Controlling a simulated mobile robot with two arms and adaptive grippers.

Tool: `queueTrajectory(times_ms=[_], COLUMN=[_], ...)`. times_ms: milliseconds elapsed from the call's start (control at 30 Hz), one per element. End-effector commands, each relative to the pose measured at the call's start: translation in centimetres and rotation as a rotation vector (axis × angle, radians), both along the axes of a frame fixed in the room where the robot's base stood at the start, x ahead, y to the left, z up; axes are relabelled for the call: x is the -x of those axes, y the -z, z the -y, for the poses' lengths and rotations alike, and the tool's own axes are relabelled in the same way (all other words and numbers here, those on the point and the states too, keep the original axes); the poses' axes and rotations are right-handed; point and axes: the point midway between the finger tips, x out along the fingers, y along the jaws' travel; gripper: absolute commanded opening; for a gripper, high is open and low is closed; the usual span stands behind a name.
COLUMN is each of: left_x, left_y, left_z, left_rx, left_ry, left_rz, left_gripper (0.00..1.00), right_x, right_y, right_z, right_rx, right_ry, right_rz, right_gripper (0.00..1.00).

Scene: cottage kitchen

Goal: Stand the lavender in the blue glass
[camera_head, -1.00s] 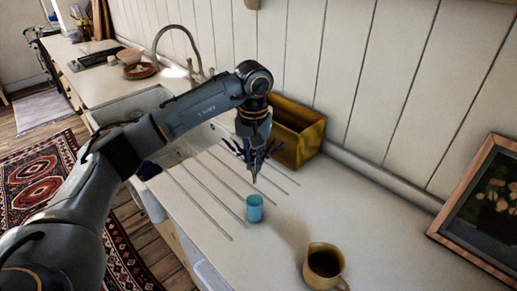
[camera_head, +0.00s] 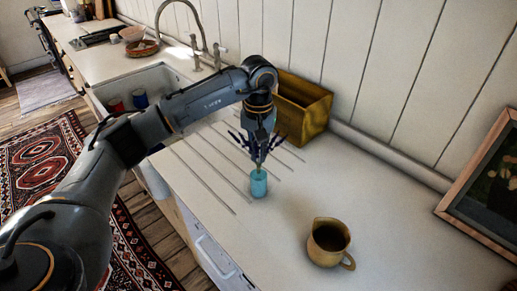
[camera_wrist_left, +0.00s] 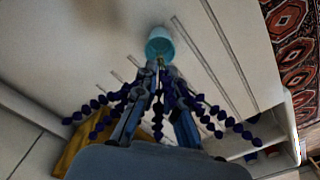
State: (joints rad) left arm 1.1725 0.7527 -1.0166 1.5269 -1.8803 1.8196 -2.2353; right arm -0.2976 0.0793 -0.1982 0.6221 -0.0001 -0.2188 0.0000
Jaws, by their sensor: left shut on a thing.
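The blue glass (camera_head: 259,184) stands upright on the white counter, and it also shows in the left wrist view (camera_wrist_left: 159,43). My left gripper (camera_head: 258,157) is just above the glass, pointing down, shut on the lavender (camera_head: 236,138). The purple flower spikes spread around the fingers, and they also show in the left wrist view (camera_wrist_left: 88,112). The stem runs down from the fingers to the glass mouth. I cannot tell how far its lower end is inside. My right gripper is not in view.
A brown jug (camera_head: 328,243) stands to the right of the glass. A yellow-brown wooden box (camera_head: 302,110) is behind my gripper by the wall. A framed picture (camera_head: 484,191) leans at the right. The sink (camera_head: 146,83) lies at the left. The counter between glass and picture is mostly clear.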

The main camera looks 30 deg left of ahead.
Motion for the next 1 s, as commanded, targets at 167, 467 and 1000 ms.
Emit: queueTrajectory(times_ms=[167, 467, 1000], left_x=[0.0, 0.0, 0.0], left_y=[1.9, 4.2, 5.2], left_z=[0.0, 0.0, 0.0], left_rx=[-0.001, 0.0, 0.0], left_ry=[-0.001, -0.001, -0.001], left_rz=[-0.001, -0.001, -0.001], left_gripper=[0.0, 0.0, 0.0], right_x=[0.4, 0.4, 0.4], right_y=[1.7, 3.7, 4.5], right_z=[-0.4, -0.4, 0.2], right_rx=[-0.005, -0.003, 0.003], right_ry=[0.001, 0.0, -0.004], right_rz=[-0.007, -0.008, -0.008], right_gripper=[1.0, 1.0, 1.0])
